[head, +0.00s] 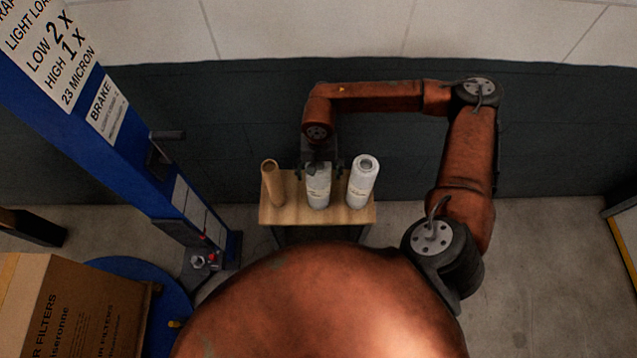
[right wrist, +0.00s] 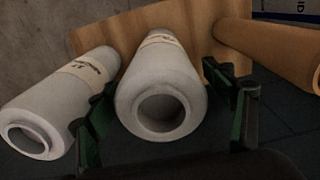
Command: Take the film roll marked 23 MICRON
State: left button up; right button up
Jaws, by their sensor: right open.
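Two white film rolls and a brown tube stand on a small wooden stand (head: 290,216). The middle roll (head: 318,196) and the right roll (head: 362,182) carry pale labels whose print is too small to read. My right gripper (head: 319,172) is over the middle roll and hides part of its top. In the right wrist view the open fingers of the right gripper (right wrist: 162,98) are on either side of the middle roll (right wrist: 165,70), with no clear grip. The other white roll (right wrist: 60,100) lies outside the left finger. My left gripper is not in view.
The brown tube (head: 271,182) stands left of the middle roll, outside the right finger in the wrist view (right wrist: 275,55). A blue wrapping machine mast (head: 110,145) with a "23 MICRON" sign (head: 50,50) is at left. A cardboard box (head: 75,310) is lower left.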

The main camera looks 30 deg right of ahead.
jog(key=shift+f, duration=0.8)
jog(key=shift+w+r, duration=0.1)
jog(key=shift+r, duration=0.05)
grip_shut()
